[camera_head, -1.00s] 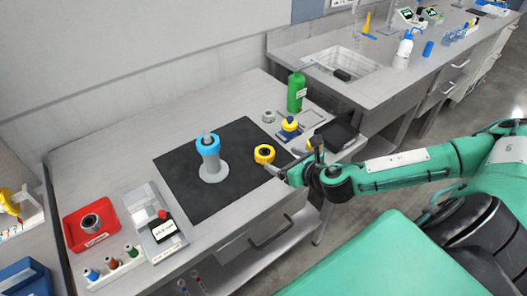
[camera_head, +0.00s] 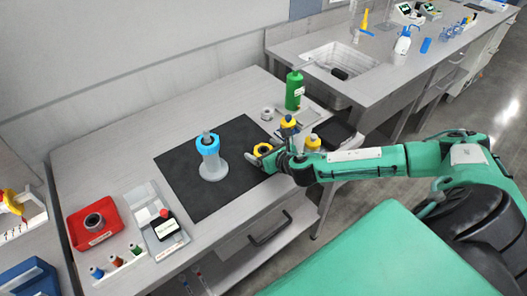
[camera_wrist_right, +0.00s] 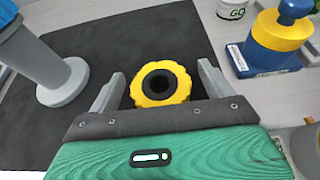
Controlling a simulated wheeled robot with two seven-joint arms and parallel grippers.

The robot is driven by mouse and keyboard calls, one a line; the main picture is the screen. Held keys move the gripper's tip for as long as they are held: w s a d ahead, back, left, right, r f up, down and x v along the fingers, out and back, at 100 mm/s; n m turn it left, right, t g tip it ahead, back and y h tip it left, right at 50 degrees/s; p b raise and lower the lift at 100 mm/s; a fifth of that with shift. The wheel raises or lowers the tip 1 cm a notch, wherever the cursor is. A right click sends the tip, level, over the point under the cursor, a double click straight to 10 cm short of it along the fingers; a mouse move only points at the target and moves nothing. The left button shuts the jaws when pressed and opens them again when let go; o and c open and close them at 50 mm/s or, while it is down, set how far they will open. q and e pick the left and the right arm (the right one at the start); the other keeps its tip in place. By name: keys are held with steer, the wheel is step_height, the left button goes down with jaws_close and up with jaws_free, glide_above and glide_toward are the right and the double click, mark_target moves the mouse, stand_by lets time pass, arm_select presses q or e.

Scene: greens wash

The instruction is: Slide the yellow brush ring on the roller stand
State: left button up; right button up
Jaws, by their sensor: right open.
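The yellow brush ring (camera_head: 262,149) lies flat on the black mat near its right edge. In the right wrist view the ring (camera_wrist_right: 163,84) sits between the two fingers, with a gap on each side. My right gripper (camera_head: 266,157) is open around it, and it also shows in the right wrist view (camera_wrist_right: 160,88). The grey roller stand (camera_head: 212,165) stands upright on the mat, left of the gripper, with a blue ring (camera_head: 208,143) around its upper part. The stand's grey post and base (camera_wrist_right: 62,80) show at the left of the right wrist view. My left gripper is not in view.
A yellow-and-blue item (camera_wrist_right: 282,38) stands on a blue base just right of the gripper. A green bottle (camera_head: 294,92) is behind it. A red tray (camera_head: 95,222), a scale (camera_head: 160,235) and small bottles (camera_head: 115,268) are at the left. The mat (camera_head: 205,204) is otherwise clear.

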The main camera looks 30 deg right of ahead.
steer(key=c, duration=1.1)
